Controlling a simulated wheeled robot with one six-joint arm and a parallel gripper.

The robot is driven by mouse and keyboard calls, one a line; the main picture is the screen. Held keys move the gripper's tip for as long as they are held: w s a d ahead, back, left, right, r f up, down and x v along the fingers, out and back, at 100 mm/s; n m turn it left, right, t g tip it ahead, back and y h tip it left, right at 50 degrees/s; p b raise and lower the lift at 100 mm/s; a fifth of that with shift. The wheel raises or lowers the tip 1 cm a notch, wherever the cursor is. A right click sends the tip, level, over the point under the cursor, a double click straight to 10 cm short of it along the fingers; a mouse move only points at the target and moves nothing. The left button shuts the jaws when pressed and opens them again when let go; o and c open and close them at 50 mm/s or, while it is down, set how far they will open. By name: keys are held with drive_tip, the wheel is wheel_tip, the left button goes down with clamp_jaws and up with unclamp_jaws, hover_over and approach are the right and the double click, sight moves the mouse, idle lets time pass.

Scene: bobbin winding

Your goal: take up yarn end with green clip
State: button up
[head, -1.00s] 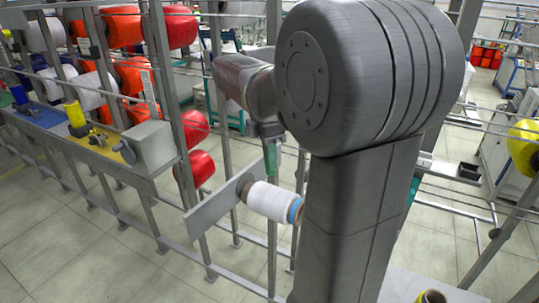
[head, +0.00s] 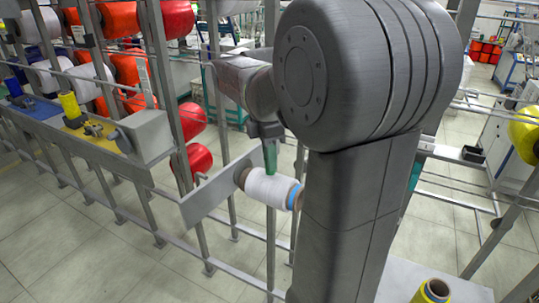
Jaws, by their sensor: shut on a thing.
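My gripper (head: 267,138) shows just below my wrist, partly hidden by my arm. It is shut on the green clip (head: 270,158), which hangs down from it, upright. A white yarn bobbin (head: 268,188) with a blue band at its right end sits sideways on a grey metal bracket (head: 212,196). The clip's lower tip overlaps the top of the bobbin in this view; I cannot tell whether they touch. The yarn end is too thin to make out. My arm hides the space right of the bobbin.
A grey rack with red and orange bobbins (head: 119,62) stands at left. A yellow bobbin (head: 69,105) and a grey box (head: 144,137) are on its ledge. A yellow cone (head: 433,291) stands on a surface at bottom right. Thin rails cross the view.

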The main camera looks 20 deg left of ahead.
drive_tip(key=shift+f, duration=0.45)
idle(0.4)
drive_tip(key=shift+r, duration=0.1)
drive_tip(key=shift+a+r+p, duration=0.2)
drive_tip(key=shift+r+p, duration=2.55)
drive_tip(key=shift+r, duration=0.2)
